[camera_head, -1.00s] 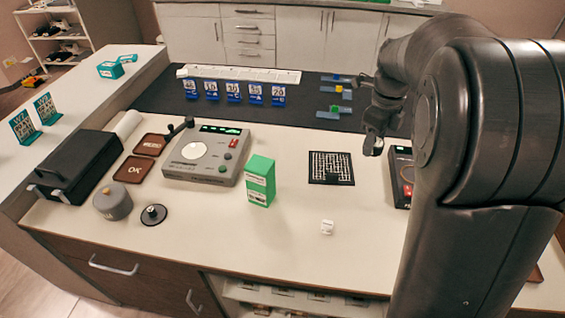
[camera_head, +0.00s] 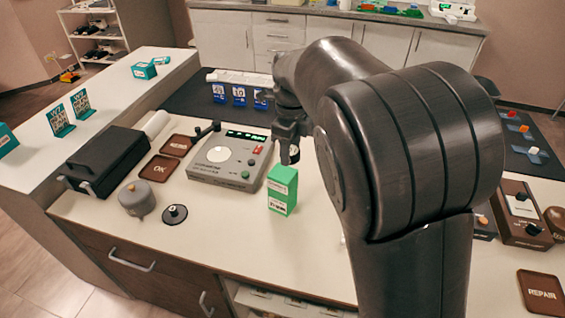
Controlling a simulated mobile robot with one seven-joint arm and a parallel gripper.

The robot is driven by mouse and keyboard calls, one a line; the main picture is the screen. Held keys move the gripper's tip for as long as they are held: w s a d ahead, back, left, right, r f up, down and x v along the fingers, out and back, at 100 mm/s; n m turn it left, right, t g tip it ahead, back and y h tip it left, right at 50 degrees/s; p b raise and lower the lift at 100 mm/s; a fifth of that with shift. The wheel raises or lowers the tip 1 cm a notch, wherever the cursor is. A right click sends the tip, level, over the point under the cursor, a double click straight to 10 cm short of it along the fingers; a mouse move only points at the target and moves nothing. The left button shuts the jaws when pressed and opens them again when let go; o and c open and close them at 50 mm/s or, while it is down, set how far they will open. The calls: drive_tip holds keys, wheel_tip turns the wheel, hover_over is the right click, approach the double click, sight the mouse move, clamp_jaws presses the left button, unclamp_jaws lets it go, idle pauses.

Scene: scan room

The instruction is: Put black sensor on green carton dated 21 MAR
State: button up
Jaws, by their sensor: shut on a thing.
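The green carton (camera_head: 282,190) stands upright on the pale counter near the middle. It has a white printed label on its front; the date is too small to read. My gripper (camera_head: 291,146) points down just above and behind the carton's top, apart from it as far as I can see. It is shut on a small dark thing with a pale patch, the black sensor (camera_head: 294,155) by its look. My fingers hide much of it.
A grey device with a green display (camera_head: 225,160) stands left of the carton. Brown trays, one marked OK (camera_head: 158,168), a black case (camera_head: 105,158), a grey round pot (camera_head: 136,198) and a black disc with a knob (camera_head: 174,214) lie farther left. Counter in front of the carton is clear.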

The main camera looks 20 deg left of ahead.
sight(282, 172)
drive_tip(key=shift+a+f, duration=0.3)
drive_tip(key=shift+a, duration=0.2)
drive_tip(key=shift+a+f, duration=0.25)
drive_tip(key=shift+a, duration=0.2)
drive_tip(key=shift+a+f, duration=0.1)
drive_tip(key=shift+f, duration=1.95)
drive_tip(key=shift+f, duration=0.15)
drive_tip(key=o, duration=1)
wheel_tip(282, 172, up, 12)
drive_tip(key=shift+f, duration=0.1)
drive_tip(key=shift+r, duration=0.3)
